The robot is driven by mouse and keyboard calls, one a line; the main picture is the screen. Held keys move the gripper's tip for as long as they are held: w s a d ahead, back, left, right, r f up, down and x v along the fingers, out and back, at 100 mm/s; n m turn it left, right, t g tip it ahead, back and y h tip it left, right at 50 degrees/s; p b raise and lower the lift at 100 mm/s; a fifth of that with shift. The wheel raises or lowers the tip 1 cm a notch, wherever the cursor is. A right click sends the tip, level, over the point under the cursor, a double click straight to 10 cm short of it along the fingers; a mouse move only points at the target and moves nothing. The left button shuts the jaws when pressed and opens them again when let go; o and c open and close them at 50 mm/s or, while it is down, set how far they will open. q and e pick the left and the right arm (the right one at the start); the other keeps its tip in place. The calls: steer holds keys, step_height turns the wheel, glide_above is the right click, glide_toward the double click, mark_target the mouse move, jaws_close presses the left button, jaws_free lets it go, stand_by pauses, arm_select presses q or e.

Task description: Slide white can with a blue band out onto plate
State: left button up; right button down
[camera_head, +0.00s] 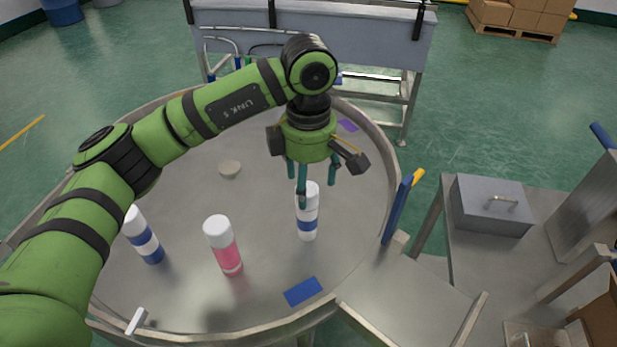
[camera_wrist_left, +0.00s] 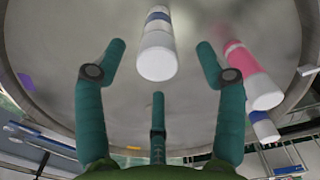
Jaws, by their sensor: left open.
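A white can with a blue band (camera_head: 308,215) stands upright on the round steel table, right of the middle. It also shows between the fingertips in the left wrist view (camera_wrist_left: 157,50). My left gripper (camera_head: 309,190) is open around or just behind the can's upper part; contact cannot be told. A second white can with blue bands (camera_head: 143,235) stands at the left of the table, partly behind my arm. A flat steel plate (camera_head: 408,300) adjoins the table's front right edge. My right gripper is not in view.
A pink-banded white can (camera_head: 224,245) stands between the two blue-banded ones. A blue patch (camera_head: 303,291) lies near the front rim. A raised rim (camera_head: 383,165) surrounds the table, with a blue guide post (camera_head: 396,212) beside the plate. A grey lidded box (camera_head: 490,207) stands farther right.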

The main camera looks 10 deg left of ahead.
mark_target(309, 205)
arm_select(q)
steer(key=shift+w+f+p, duration=0.25)
steer(key=shift+f+p, duration=0.05)
steer(key=shift+f, duration=0.25)
step_height(309, 205, down, 5)
steer(key=p, duration=0.2)
steer(key=shift+f+p, duration=0.15)
steer(key=shift+p, duration=0.15)
steer(key=shift+f, duration=0.5)
steer(key=c, duration=1.4)
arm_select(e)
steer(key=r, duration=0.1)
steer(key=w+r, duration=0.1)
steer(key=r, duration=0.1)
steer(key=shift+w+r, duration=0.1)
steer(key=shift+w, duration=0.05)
